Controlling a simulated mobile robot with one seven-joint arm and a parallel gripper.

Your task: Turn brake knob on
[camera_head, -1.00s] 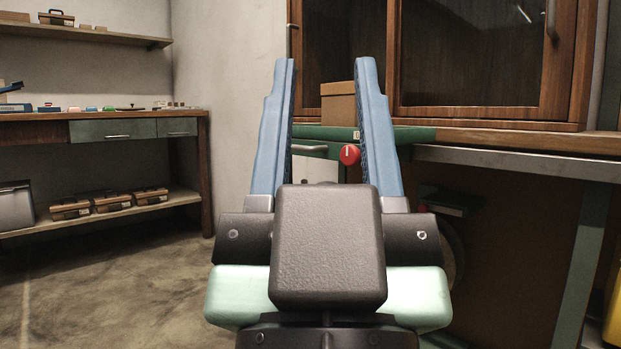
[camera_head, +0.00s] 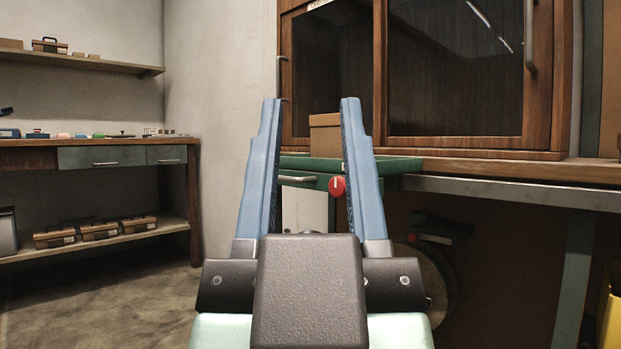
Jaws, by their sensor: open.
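The brake knob (camera_head: 337,187) is a small round red knob with a white line running upright on its face. It sits on the front of a green unit (camera_head: 398,166) below the wooden cabinet. My gripper (camera_head: 311,103) is open, with two blue fingers pointing up and forward in the picture. The knob shows between the fingers, close to the right one, and lies beyond them. The gripper holds nothing. I cannot tell the exact distance from the fingertips to the knob.
A cardboard box (camera_head: 325,135) stands on the green unit. A wooden cabinet (camera_head: 455,142) with glass doors stands behind it. A grey metal edge (camera_head: 490,190) runs to the right. A workbench (camera_head: 30,143) with small items is at the left. Open floor (camera_head: 110,300) lies at the lower left.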

